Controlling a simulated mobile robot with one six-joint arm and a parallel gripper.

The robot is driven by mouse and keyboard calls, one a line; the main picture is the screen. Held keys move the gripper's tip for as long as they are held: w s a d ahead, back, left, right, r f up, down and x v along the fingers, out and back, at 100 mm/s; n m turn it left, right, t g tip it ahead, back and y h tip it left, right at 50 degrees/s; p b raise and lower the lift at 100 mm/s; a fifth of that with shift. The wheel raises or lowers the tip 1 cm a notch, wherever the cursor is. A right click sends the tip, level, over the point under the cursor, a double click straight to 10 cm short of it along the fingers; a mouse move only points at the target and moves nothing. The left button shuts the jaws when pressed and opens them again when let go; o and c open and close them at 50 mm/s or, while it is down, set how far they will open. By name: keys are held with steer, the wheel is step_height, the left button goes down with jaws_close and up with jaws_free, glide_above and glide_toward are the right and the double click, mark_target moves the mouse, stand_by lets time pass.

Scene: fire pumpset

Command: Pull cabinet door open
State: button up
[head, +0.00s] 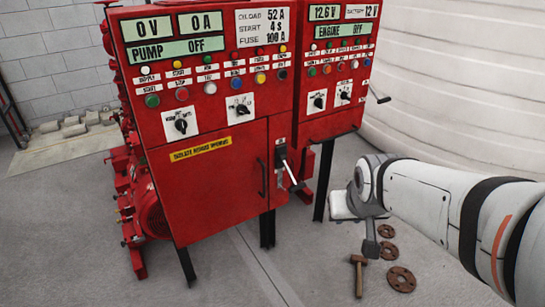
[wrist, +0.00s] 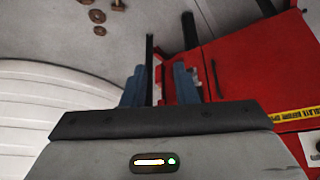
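The red pump cabinet (head: 215,185) stands left of my arm, and its front door looks closed. A black vertical door handle (head: 262,178) is on the door's right side and also shows as a thin dark bar in the wrist view (wrist: 215,78). A yellow label (head: 201,149) is on the door. A grey-and-black isolator lever (head: 283,160) is just right of the door. My gripper (wrist: 160,85) is open, with two blue fingers apart and nothing held between them. It is right of the cabinet and apart from the handle; its fingertips are unclear in the head view.
A hammer (head: 358,275) and rusty flanges (head: 401,279) lie on the floor. A white ribbed tank (head: 450,90) stands behind my arm.

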steer(key=w+a+f+n+t+y+b, duration=0.1)
steer(key=w+a+f+t+b, duration=0.2)
steer(key=w+f+b, duration=0.45)
steer(key=w+a+f+t+y+b, duration=0.1)
steer(key=w+a+f+t+b, duration=0.2)
steer(key=w, duration=0.7)
steer(key=n+t+y+b, duration=0.3)
steer(key=t+y+b, duration=0.2)
steer(key=b, duration=0.9)
glide_toward(264, 183)
steer(key=x, duration=0.4)
steer(key=b+x, duration=0.1)
steer(key=x, duration=0.5)
steer(key=shift+w, duration=0.25)
jaws_close()
steer(key=shift+a, duration=0.15)
